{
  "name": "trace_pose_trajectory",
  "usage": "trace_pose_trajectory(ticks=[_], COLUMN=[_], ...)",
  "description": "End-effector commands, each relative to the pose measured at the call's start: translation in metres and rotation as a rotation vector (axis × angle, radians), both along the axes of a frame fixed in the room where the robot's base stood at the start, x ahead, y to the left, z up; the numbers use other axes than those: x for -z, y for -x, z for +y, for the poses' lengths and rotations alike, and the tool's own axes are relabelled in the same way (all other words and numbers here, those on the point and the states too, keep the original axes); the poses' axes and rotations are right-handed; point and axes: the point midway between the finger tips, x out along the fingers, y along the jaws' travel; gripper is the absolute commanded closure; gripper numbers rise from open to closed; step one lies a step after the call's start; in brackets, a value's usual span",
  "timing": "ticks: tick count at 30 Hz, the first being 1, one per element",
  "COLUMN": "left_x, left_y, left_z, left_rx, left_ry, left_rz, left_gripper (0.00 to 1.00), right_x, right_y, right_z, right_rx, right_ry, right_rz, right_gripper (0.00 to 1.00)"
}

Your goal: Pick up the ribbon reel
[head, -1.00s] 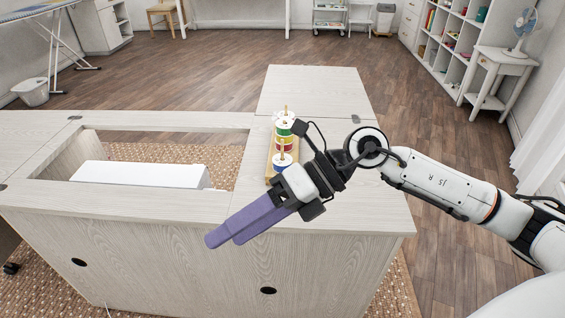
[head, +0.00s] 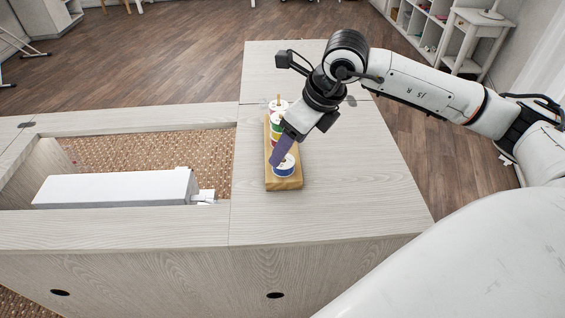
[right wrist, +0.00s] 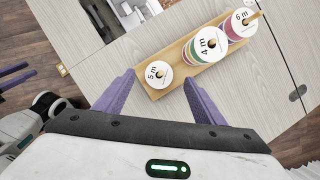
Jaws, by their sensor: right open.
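Several ribbon reels stand in a row on a wooden holder (head: 291,185) on the cabinet top. The nearest is a blue reel with a white face (head: 285,170), marked "5 m" in the right wrist view (right wrist: 157,73). Behind it are a green reel marked "4 m" (right wrist: 208,44) and a red reel marked "6 m" (right wrist: 241,22). My right gripper (head: 279,160) is open and points down at the blue reel, which shows between its fingertips (right wrist: 158,78); contact cannot be told. Purple fingers of my left gripper (right wrist: 16,76) show at the left edge of the right wrist view.
The cabinet top (head: 350,190) is bare right of the holder. Left of it is an open well with a white sewing machine (head: 115,188) low inside. A small side table (head: 480,35) stands at the back right.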

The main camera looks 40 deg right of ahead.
Motion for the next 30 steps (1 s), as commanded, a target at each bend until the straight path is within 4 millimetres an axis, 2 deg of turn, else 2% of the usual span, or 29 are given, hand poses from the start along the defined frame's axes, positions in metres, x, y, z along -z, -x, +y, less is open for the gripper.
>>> trace_pose_trajectory(ticks=[9, 18, 26, 30], left_x=[-0.009, -0.011, -0.010, -0.010], left_y=[-0.009, -0.013, -0.011, -0.009], left_z=[0.000, 0.001, 0.001, 0.001], left_rx=[-0.002, -0.004, -0.003, -0.004], left_ry=[0.002, 0.002, 0.001, 0.001], left_rz=[-0.019, -0.028, -0.025, -0.022], left_gripper=[0.69, 0.69, 0.69, 0.69], right_x=[0.042, 0.046, 0.046, 0.046], right_y=[-0.011, -0.013, -0.013, -0.013], right_z=[0.005, 0.005, 0.005, 0.005], right_rx=[0.000, 0.000, 0.000, 0.000], right_ry=[-0.003, -0.001, -0.001, -0.001], right_rz=[0.002, 0.001, 0.001, 0.000], right_gripper=[0.37, 0.37, 0.80, 0.80])
